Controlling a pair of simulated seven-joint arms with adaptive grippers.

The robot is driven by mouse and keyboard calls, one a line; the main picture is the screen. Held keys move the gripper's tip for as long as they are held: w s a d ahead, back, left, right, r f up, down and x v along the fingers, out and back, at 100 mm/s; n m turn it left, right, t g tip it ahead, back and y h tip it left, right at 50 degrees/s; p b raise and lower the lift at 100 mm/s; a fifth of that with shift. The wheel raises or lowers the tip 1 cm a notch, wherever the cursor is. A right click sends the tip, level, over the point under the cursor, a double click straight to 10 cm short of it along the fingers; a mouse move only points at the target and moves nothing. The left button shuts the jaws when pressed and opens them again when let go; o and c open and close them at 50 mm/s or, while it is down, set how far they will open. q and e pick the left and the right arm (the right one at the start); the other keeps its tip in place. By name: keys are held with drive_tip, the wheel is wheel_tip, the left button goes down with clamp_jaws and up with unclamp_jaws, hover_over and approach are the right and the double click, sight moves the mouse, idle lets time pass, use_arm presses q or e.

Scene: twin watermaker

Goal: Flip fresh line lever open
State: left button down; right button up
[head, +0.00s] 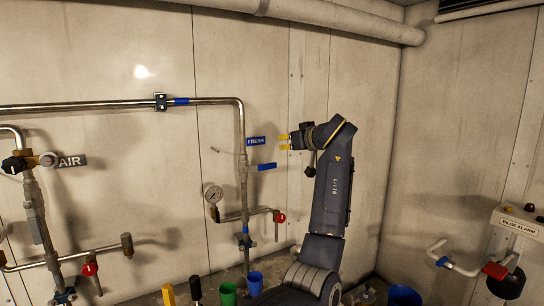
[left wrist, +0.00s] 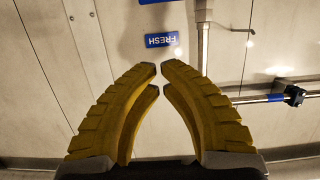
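The fresh line is a vertical metal pipe (head: 243,185) on the wall, with a blue FRESH label (head: 256,141) beside its upper part. A blue lever handle (head: 266,166) sticks out to the right of the pipe, nearly level, just below the label. My left gripper (head: 284,143) points left, a little right of the label and above the lever, touching neither. In the left wrist view its yellow fingertips (left wrist: 160,67) almost meet, with nothing between them. There the label (left wrist: 160,40) is upside down, and a blue strip (left wrist: 156,1), probably the lever, is cut off at the top edge. My right gripper is not in view.
A pressure gauge (head: 213,195) and a red-handled valve (head: 279,217) sit lower on the fresh line. The AIR pipework (head: 35,205) is at the left. Coloured cups, including a green one (head: 228,293), stand below.

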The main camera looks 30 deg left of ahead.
use_arm(q)
drive_tip(key=shift+a, duration=0.1)
hover_over(262, 168)
drive_tip(key=w+d, duration=0.2)
drive_tip(key=w, duration=0.1)
wheel_tip(262, 168, down, 2)
drive_tip(key=shift+w+a+f, duration=0.1)
drive_tip(key=shift+a+f, duration=0.05)
drive_tip(key=shift+f, duration=2.1)
drive_tip(key=shift+f, duration=0.15)
